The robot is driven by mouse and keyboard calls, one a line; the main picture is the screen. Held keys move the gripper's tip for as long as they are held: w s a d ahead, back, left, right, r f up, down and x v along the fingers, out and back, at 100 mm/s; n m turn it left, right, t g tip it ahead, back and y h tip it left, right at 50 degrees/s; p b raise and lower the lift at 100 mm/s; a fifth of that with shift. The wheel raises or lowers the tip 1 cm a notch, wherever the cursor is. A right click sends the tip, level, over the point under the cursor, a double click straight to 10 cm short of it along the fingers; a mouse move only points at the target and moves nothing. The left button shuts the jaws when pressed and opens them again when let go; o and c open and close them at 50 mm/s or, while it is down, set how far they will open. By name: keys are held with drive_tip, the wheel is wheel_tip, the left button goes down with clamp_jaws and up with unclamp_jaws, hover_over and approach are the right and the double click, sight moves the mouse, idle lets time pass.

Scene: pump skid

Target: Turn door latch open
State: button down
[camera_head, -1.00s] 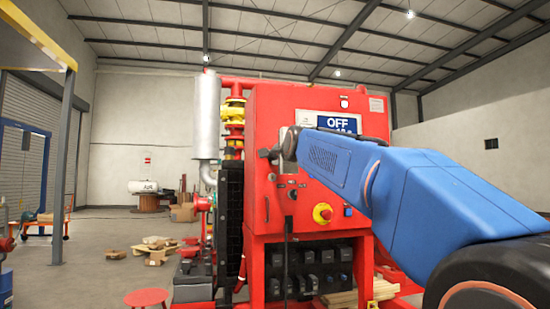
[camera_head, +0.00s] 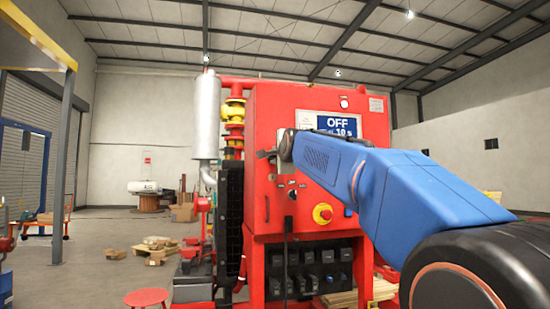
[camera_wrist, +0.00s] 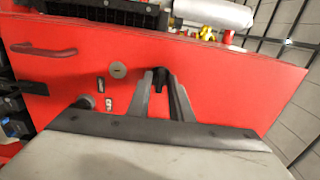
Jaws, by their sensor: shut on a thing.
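The red cabinet door (camera_head: 258,203) of the pump skid stands in front of me. It fills much of the wrist view as a red panel (camera_wrist: 235,85). The door latch is a small dark piece (camera_wrist: 162,74) between my fingertips in the wrist view. My gripper (camera_wrist: 164,84) is shut on it, and the fingers cover part of it. In the head view my gripper (camera_head: 268,155) is at the upper left of the door, where the latch itself cannot be made out. The door looks closed against the cabinet.
A round metal lock (camera_wrist: 118,70) and a dark red handle (camera_wrist: 43,49) sit on the panel beside my gripper. A red-and-yellow stop button (camera_head: 322,213) and an OFF display (camera_head: 338,124) are on the cabinet. A red stool (camera_head: 147,298) stands at lower left.

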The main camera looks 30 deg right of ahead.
drive_tip(key=shift+n, duration=0.3)
drive_tip(key=n, duration=0.4)
drive_tip(key=shift+n, duration=0.3)
drive_tip(key=n, duration=0.9)
drive_tip(key=shift+n, duration=1.7)
drive_tip(key=c, duration=1.9)
unclamp_jaws()
drive_tip(key=shift+o, duration=0.2)
